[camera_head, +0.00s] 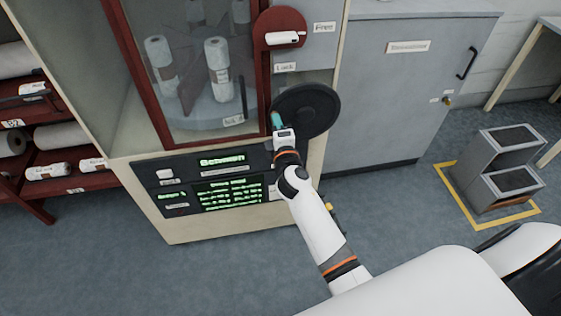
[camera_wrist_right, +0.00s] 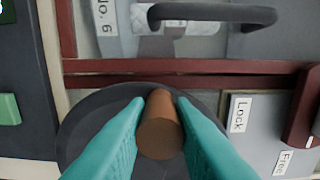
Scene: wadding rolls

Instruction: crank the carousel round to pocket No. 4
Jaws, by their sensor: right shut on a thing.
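The carousel (camera_head: 205,112) stands behind the cabinet's glass door, with white rolls (camera_head: 217,60) upright on it. A pocket label reading No. 6 (camera_wrist_right: 106,20) shows at its front in the right wrist view. The crank is a dark round wheel (camera_head: 318,105) on the cabinet front, right of the glass. It has a brown knob (camera_wrist_right: 159,138). My right gripper (camera_head: 278,120) is shut on this knob, with a teal finger (camera_wrist_right: 112,140) on each side. In the head view the gripper hides the knob, at the wheel's left edge. My left gripper is out of view.
A panel with green displays (camera_head: 228,194) sits below the glass. A grey cabinet (camera_head: 385,100) stands right, a step stool (camera_head: 497,165) beyond it.

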